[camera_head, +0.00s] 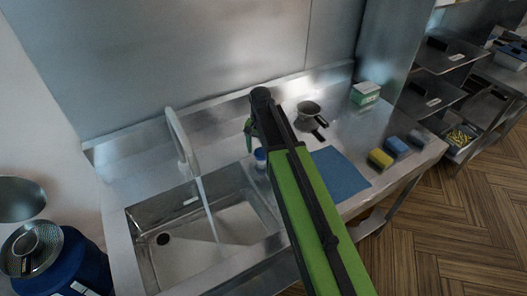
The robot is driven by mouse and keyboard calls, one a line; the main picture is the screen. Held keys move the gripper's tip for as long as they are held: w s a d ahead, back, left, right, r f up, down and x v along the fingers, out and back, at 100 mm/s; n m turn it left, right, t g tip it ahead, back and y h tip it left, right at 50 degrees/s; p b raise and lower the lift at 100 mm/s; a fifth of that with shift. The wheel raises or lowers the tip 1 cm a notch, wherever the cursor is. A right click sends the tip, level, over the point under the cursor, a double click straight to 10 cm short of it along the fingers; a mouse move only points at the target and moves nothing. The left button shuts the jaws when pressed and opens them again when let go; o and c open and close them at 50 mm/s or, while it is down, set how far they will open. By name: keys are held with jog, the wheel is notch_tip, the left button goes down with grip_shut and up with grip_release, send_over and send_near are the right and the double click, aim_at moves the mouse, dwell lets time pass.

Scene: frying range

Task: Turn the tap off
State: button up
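The tap (179,138) is a pale, tall, curved spout at the back left of the sink (232,240). A stream of water (206,206) runs from its mouth down into the basin, so the tap is on. I cannot make out its handle clearly. My green and black arm reaches up from the bottom of the picture to the right of the sink and bends over the counter at its far end.
A small blue-capped container (261,157) stands beside the basin. To the right are a dark-handled pan (308,109), blue mat (341,174), green-and-white box (365,93), yellow sponge (380,159) and blue sponge (397,147). A blue drum (75,268) stands left of the counter.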

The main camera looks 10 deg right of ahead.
jog(key=c, duration=1.2)
jog(key=shift+d, duration=0.25)
jog(key=shift+c, duration=0.5)
jog(key=shift+a, duration=0.2)
jog(key=shift+m, duration=0.5)
jog(key=m, duration=0.3)
jog(key=shift+m, duration=0.4)
jog(key=shift+a+m, duration=0.1)
jog(key=shift+m, duration=1.7)
jog(key=shift+r, duration=0.1)
